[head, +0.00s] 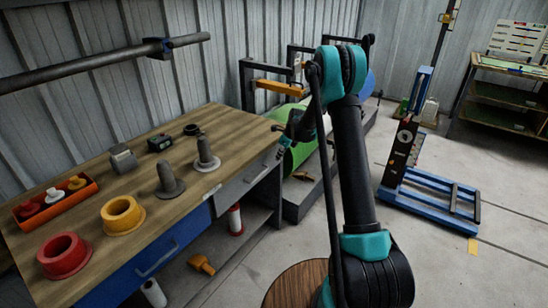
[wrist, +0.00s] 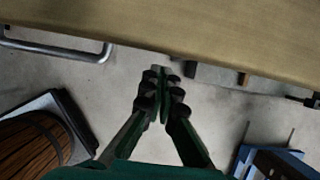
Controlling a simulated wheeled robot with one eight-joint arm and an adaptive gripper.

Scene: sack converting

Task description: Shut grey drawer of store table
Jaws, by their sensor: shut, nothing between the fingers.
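The store table (head: 150,150) has a wooden top and stands at the left in the head view. Its grey drawer (head: 236,188) is under the right end of the top, beside the blue drawer (head: 150,262). No drawer interior shows, and I cannot tell whether a small gap remains. My gripper (head: 284,143) is at the table's far right corner, partly hidden by my arm. In the wrist view my gripper (wrist: 160,72) is shut and empty, its tips just below the table edge (wrist: 200,50). A metal bar handle (wrist: 75,52) sticks out at upper left, apart from the fingers.
On the table are an orange tray (head: 25,222), red and yellow flanged rings (head: 122,212), and grey spindles (head: 205,152). A lower shelf (head: 225,240) holds spools. A blue frame (head: 430,205) stands on the floor at right. Floor between is clear.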

